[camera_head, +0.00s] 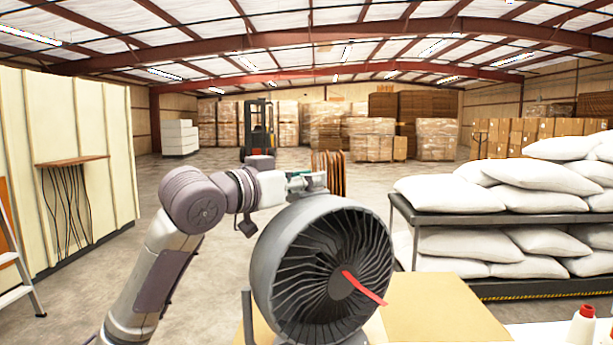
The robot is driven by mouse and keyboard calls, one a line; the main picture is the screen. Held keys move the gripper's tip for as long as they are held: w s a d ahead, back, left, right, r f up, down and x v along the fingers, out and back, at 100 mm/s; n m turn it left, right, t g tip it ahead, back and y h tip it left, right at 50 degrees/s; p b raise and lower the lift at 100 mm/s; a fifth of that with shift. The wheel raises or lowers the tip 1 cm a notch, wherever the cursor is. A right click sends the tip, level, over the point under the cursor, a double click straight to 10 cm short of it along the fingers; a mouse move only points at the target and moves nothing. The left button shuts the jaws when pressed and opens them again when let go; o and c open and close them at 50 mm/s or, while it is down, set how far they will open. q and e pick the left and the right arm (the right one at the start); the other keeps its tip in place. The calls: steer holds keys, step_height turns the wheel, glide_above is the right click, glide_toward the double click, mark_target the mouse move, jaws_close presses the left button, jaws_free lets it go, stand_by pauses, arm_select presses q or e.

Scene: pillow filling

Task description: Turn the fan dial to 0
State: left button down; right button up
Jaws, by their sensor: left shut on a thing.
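A grey round fan (322,268) stands on the tan table at the front centre, its slatted face turned towards me and to the right. A red ribbon (365,288) sticks out from its hub. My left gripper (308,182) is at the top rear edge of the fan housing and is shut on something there. The fan covers part of the fingers. The fan dial itself and its setting cannot be made out; the gripper's place fits the dial. My right gripper is not in view.
The tan table (440,312) has free room right of the fan. A rack (480,218) of white pillows (450,194) stands at right. A ladder (14,258) stands at far left. Open floor lies behind.

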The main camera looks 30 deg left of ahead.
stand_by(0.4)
arm_select(q)
steer(key=c, duration=0.9)
jaws_free()
steer(key=v, duration=1.2)
steer(key=shift+d, duration=0.1)
